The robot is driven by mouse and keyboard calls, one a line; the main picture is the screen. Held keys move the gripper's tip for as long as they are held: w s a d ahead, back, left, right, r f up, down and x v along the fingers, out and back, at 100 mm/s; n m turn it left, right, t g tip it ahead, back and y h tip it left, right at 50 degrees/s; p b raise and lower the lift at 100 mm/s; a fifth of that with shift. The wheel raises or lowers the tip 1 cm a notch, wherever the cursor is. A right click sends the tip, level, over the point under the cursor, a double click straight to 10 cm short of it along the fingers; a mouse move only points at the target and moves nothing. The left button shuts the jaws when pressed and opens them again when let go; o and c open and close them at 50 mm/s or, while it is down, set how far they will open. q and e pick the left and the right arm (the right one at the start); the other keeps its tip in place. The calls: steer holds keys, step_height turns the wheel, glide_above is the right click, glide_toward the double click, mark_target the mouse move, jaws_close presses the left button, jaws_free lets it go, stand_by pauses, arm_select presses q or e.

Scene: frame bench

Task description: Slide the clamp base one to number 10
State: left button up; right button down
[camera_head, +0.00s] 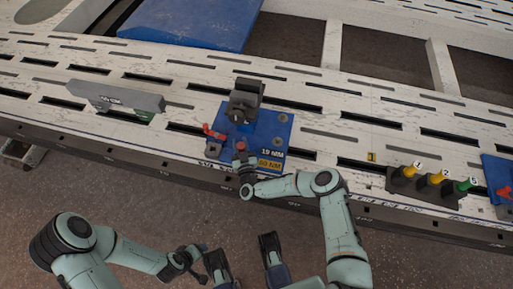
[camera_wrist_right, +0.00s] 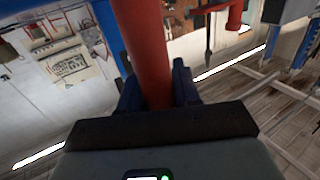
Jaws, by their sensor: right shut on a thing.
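A blue clamp base (camera_head: 262,128) lies on the slotted bench, carrying a dark clamp block (camera_head: 245,100) and a red lever (camera_head: 213,132) at its left. My right gripper (camera_head: 241,157) is at the base's front edge, shut on a red handle (camera_head: 241,146). In the right wrist view, the red handle (camera_wrist_right: 146,45) stands between the dark fingers (camera_wrist_right: 157,92). My left gripper (camera_head: 190,260) is low in the head view, away from the bench; its jaw opening is unclear. I cannot read a number 10.
A grey bar (camera_head: 117,97) lies on the bench to the left. A small yellow tag (camera_head: 371,156) is right of the base. Farther right stand a dark holder (camera_head: 426,190) with numbered yellow and green pegs and another blue plate (camera_head: 492,167).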

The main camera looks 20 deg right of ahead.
mark_target(233, 154)
steer(key=a, duration=0.1)
steer(key=w+a, duration=0.1)
steer(key=a, duration=0.1)
steer(key=shift+f, duration=0.1)
arm_select(q)
steer(key=shift+w+a+f, duration=0.2)
steer(key=shift+w+f, duration=0.15)
steer(key=shift+w, duration=0.15)
arm_select(e)
steer(key=shift+a, duration=0.1)
steer(key=c, duration=0.9)
jaws_free()
arm_select(q)
steer(key=shift+a, duration=0.1)
arm_select(e)
steer(key=shift+w, duration=0.1)
